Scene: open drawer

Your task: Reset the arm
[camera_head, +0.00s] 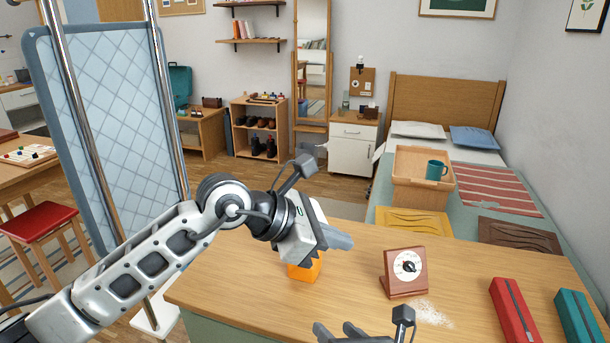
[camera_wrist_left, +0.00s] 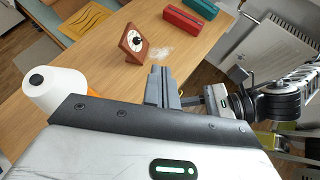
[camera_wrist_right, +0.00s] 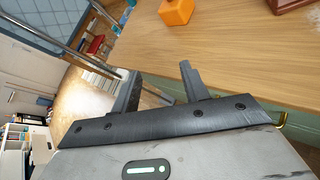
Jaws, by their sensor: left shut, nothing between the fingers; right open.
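My left gripper (camera_head: 338,241) is shut and empty above the left part of the wooden desk (camera_head: 240,290). Its fingers are together in the left wrist view (camera_wrist_left: 160,86). It partly hides an orange block (camera_head: 305,269) behind it. My right gripper (camera_head: 352,330) is low at the bottom edge of the head view, mostly cut off. In the right wrist view (camera_wrist_right: 162,80) its fingers are apart with nothing between them, near the desk's edge. The orange block (camera_wrist_right: 176,12) lies beyond it there.
A brown dial timer (camera_head: 404,271) stands on the desk beside a white powdery patch (camera_head: 430,312). A red case (camera_head: 514,310) and a teal case (camera_head: 580,318) lie to the right. A white cylinder (camera_wrist_left: 55,90) shows in the left wrist view. A brass handle (camera_wrist_right: 283,118) is below the desk edge.

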